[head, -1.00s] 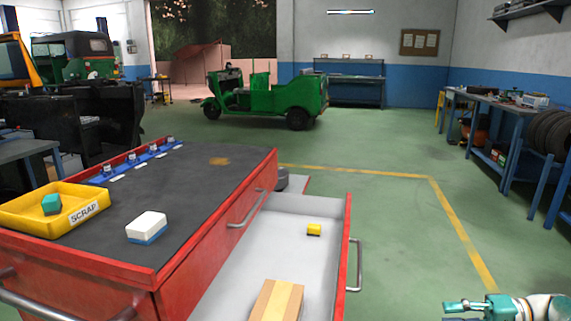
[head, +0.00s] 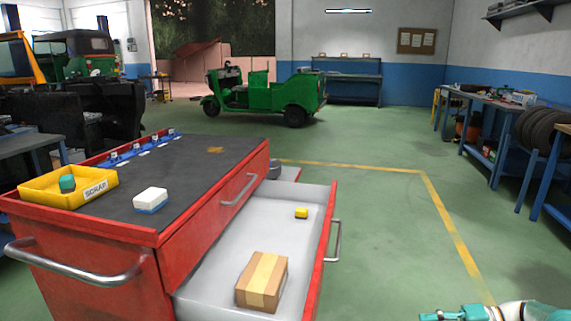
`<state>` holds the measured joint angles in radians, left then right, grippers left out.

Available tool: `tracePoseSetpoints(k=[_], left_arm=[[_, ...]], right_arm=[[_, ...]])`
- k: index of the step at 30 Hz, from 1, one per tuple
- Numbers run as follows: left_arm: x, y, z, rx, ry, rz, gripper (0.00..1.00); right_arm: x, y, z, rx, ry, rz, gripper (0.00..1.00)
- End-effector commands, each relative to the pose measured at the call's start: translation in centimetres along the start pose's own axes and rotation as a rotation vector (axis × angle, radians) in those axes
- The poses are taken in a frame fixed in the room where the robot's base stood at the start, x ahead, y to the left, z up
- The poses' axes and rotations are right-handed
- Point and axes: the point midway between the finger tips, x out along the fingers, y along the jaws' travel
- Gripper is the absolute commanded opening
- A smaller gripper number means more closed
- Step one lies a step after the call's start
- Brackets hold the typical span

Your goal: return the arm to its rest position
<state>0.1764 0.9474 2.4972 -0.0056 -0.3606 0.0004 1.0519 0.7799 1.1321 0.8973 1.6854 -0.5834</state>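My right gripper (head: 452,314) shows at the bottom right edge of the head view, low over the green floor. It is small and partly cut off by the frame, so I cannot tell whether its fingers are apart. It is to the right of the open drawer and touches nothing that I can see. My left gripper is not in view.
A red tool cabinet (head: 205,228) stands at left with its drawer (head: 222,268) pulled out. On top are a yellow scrap bin (head: 50,197) and a white-and-blue block (head: 151,199). Floor at right is clear.

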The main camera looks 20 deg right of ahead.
Motion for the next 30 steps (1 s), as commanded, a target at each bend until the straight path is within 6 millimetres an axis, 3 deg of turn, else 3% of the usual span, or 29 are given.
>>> tracePoseSetpoints(k=[7, 11, 15, 19, 24, 30], left_arm=[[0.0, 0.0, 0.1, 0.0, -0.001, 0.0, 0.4], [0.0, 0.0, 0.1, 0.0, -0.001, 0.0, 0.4], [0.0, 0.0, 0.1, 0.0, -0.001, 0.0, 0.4], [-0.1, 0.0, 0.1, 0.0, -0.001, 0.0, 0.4], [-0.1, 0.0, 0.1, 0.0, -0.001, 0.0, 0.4], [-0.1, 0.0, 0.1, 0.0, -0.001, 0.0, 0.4]], right_arm=[[7.3, 4.5, 0.5, 0.133, -0.042, 0.142, 0.39], [12.5, 8.1, 2.2, 0.204, -0.079, 0.274, 0.39], [19.7, 13.5, 6.9, 0.246, -0.143, 0.508, 0.39], [24.8, 18.1, 12.9, 0.182, -0.191, 0.743, 0.39], [28.2, 21.3, 19.9, -0.014, -0.221, 0.937, 0.39], [30.2, 21.8, 25.5, -0.237, -0.235, 0.987, 0.39]])
